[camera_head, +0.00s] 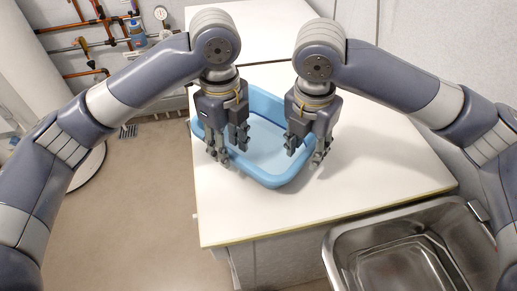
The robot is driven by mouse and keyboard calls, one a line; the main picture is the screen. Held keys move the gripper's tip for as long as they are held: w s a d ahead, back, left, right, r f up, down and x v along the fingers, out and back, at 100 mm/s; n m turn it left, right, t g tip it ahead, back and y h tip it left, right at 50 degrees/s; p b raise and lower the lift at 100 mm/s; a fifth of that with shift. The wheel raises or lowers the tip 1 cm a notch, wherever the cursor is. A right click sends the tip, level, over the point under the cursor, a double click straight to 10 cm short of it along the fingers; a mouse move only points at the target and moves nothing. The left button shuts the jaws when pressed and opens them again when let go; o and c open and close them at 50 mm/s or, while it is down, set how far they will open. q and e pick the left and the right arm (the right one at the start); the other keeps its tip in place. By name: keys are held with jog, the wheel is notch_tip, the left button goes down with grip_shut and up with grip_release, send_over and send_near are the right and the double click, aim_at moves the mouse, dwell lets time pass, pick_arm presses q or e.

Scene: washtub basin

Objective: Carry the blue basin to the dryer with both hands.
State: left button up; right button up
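The blue basin (265,150) sits on the white tabletop, and its inside looks empty. Its far part is partly hidden behind my grippers and wrists. My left gripper (230,154) is over the basin's left side, with its fingers spread and pointing down around the left rim. My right gripper (304,157) is over the basin's right side, with its fingers spread and pointing down near the right rim. Whether any finger touches the basin cannot be told. No dryer can be made out for sure.
The white table (380,175) has clear surface to the right of and in front of the basin. A steel sink (400,255) is at the lower right. Copper pipes (100,45) run along the wall at the upper left. The floor (140,215) at left is open.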

pick_arm(q)
notch_tip(320, 180, up, 12)
pick_arm(e)
notch_tip(320, 180, up, 12)
jog(key=s, duration=0.1)
jog(key=shift+a, duration=0.45)
pick_arm(q)
jog(key=shift+f, duration=0.1)
dwell(0.5)
jog(key=shift+s, duration=0.1)
pick_arm(e)
jog(key=shift+s+f, duration=0.1)
